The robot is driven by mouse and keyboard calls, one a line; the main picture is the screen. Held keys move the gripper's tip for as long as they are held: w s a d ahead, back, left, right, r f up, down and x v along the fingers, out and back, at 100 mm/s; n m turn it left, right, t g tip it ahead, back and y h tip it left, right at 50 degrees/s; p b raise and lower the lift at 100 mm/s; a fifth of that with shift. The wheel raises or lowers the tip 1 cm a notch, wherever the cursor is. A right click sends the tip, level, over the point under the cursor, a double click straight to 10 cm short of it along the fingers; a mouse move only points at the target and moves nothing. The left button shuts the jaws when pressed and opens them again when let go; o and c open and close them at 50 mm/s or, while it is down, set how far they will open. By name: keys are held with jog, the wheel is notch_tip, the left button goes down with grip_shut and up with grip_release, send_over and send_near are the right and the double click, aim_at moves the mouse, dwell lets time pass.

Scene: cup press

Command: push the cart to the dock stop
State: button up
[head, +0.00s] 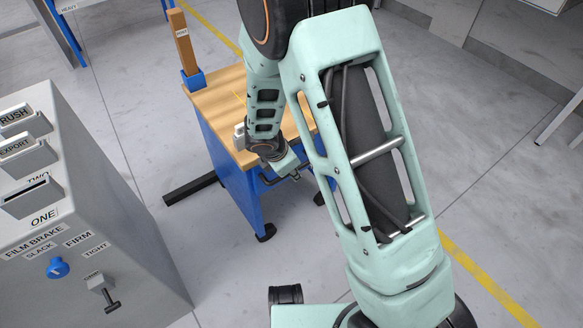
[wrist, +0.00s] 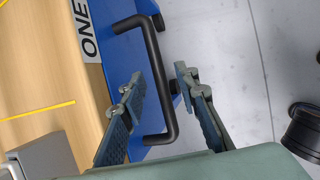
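The cart (head: 226,160) has blue sides, a wooden top and dark casters, and stands on the floor left of my arm. Its black U-shaped handle (wrist: 153,62) sticks out from the blue side in the wrist view, close to a white label reading ONE (wrist: 88,30). My gripper (wrist: 158,76) is open, with one finger on each side of the handle's long bar. Gaps show between the bar and the fingers. In the head view my gripper (head: 286,172) is at the cart's near edge and partly hides the handle. I cannot pick out the dock stop with certainty.
A wooden post (head: 183,42) stands in a blue holder at the cart top's far corner. A dark bar (head: 190,188) lies low at the cart's left. A grey cabinet (head: 75,215) with slots and a blue knob fills the left. A yellow line (head: 485,275) crosses the open floor.

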jog(key=v, duration=1.2)
jog(key=shift+d, duration=0.1)
